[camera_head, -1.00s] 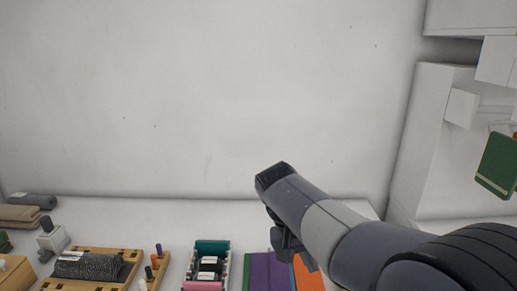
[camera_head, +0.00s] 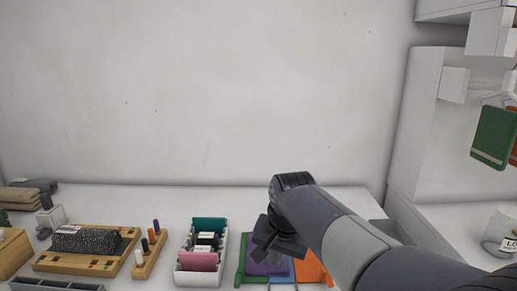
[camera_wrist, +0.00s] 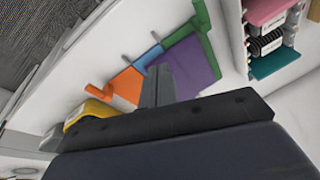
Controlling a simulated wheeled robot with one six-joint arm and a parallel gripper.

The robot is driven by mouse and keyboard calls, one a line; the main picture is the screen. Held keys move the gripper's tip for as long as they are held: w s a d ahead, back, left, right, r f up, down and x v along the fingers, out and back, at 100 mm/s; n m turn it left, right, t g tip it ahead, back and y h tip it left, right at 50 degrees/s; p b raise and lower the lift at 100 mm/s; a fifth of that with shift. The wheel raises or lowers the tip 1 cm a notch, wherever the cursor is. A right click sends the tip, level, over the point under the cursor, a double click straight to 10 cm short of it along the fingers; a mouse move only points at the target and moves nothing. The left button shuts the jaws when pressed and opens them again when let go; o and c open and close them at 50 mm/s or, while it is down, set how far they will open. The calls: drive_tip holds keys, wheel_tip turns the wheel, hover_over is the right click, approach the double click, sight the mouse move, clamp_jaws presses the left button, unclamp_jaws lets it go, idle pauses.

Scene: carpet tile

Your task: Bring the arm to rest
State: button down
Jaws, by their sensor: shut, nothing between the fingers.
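My arm (camera_head: 345,241) reaches in from the lower right in the head view. My gripper (camera_head: 262,243) hangs at its end, above the purple, green and orange flat pieces on the white table. In the wrist view my gripper (camera_wrist: 158,85) shows as narrow grey fingers, shut with nothing held. Behind them lie a purple piece (camera_wrist: 190,68), an orange piece (camera_wrist: 126,85) and a green piece (camera_wrist: 202,22). The gripper looks apart from the pieces, but its exact height cannot be told.
A wooden holder (camera_head: 45,265) with a dark patterned roll is farther left. A green card (camera_head: 492,138) hangs at right, above a white labelled container (camera_head: 497,235). The wall behind is bare.

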drive_tip(key=shift+a+f+m+t+y+b, duration=0.3)
drive_tip(key=shift+f+m+b, duration=0.05)
drive_tip(key=shift+m+b, duration=0.05)
